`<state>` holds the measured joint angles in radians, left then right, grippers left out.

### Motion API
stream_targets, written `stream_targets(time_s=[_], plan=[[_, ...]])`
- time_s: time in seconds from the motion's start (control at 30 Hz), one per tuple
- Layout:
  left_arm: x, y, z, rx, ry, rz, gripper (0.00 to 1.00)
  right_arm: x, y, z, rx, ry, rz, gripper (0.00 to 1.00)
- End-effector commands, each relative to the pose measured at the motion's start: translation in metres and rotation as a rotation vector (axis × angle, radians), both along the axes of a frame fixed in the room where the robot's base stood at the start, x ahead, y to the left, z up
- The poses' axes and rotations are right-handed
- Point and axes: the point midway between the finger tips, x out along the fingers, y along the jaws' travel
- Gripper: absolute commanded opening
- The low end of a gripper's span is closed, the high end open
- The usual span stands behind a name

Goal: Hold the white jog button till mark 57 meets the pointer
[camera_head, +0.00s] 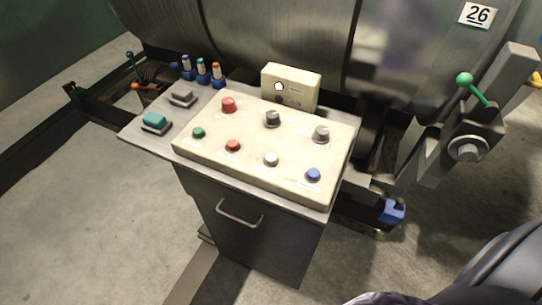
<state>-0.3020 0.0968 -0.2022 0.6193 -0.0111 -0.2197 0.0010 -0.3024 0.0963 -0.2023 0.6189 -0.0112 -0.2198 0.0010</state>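The white button (271,159) stands on the front part of a cream control panel (190,152), between a red button and a blue button. Nothing touches it. A large grey metal drum (280,35) lies behind the panel. A white plate reading 26 (477,14) is on the drum at the upper right. No mark 57 shows, and I cannot make out a pointer. Neither of my grippers is in view.
The panel also bears red buttons (228,104), a green button (198,133), a blue button (313,175) and grey knobs (321,133). A cream box (290,85) stands behind it. A green-knobbed lever (465,79) is at right. Open floor (90,220) lies left.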

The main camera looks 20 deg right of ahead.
Motion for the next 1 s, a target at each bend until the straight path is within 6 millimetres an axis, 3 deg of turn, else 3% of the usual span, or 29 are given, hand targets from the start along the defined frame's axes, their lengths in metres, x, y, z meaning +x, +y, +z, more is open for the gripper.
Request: stream_targets(time_s=[0.3, 0.7, 1.0], plan=[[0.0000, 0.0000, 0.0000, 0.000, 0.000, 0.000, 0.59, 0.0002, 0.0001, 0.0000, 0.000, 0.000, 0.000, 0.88], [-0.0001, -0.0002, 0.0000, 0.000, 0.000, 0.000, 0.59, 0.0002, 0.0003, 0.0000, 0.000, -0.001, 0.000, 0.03], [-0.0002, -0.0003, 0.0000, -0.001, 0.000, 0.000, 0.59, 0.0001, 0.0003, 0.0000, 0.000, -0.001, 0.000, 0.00]])
